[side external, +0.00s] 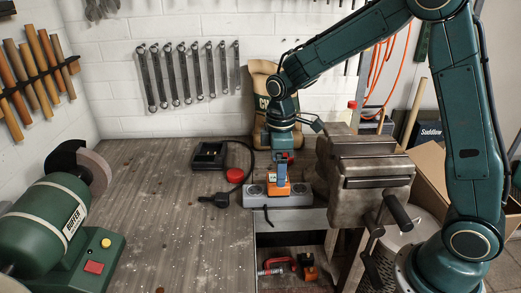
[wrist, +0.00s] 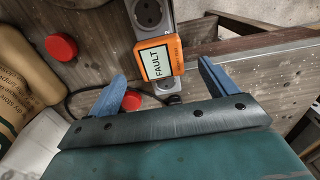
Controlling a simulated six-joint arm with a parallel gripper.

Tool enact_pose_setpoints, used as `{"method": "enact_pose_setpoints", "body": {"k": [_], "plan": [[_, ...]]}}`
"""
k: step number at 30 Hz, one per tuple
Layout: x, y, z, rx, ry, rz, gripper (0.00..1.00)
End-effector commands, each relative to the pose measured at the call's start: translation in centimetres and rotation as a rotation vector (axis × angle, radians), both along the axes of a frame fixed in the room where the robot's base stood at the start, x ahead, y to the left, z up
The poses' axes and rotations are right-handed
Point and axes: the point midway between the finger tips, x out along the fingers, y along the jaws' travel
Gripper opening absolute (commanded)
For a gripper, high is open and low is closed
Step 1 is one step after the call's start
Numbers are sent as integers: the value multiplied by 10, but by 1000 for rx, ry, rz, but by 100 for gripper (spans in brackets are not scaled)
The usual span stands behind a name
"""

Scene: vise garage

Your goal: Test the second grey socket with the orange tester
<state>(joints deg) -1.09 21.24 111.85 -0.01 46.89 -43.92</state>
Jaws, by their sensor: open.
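The orange tester (side external: 299,189) sits on the grey socket strip (side external: 284,201), over its middle part. In the wrist view the tester (wrist: 176,56) shows a pale screen reading "FAULT". A bare round socket (wrist: 148,13) of the strip shows above the tester, and another is partly visible below it. In the side view, bare sockets flank the tester left and right. My gripper (side external: 282,172) is just above the tester, pointing down. In the wrist view its blue fingers (wrist: 162,70) are apart, one on each side of the tester, with gaps. The tester's prongs are hidden.
The vise (side external: 362,165) stands close on the right of the strip. A black plug (side external: 215,200) with cable, a red round thing (side external: 235,176) and a black charger (side external: 208,155) lie to the left. A grinder (side external: 50,225) stands front left. The bench's middle left is clear.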

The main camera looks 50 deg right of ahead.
Motion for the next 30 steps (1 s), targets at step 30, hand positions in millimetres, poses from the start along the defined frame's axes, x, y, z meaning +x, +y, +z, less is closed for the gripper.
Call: {"method": "enact_pose_setpoints", "body": {"k": [30], "plan": [[0, 0, 86, 0, 1, 0, 85]]}}
